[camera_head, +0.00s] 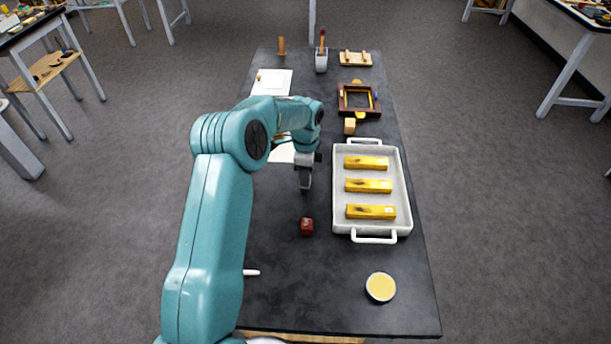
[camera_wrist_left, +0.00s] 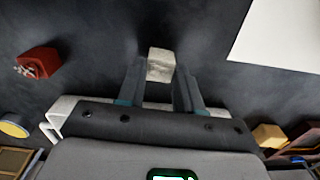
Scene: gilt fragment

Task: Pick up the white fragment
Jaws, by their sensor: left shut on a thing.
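The white fragment (camera_wrist_left: 160,64) is a small pale, rough block in the left wrist view. My left gripper (camera_wrist_left: 160,78) is shut on it, with one finger on each side and its far end showing beyond the fingertips. In the head view my left gripper (camera_head: 305,184) points down over the dark table, left of the tray. The fragment cannot be made out there. How far it is from the table top is hard to tell. My right gripper is not in view.
A white tray (camera_head: 340,222) with three yellow bars stands to the right. A dark red block (camera_head: 307,226) lies nearer, and a round yellow-topped dish (camera_head: 380,287) sits front right. A small wooden block (camera_head: 350,126) and a brown frame (camera_head: 346,101) are farther back.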

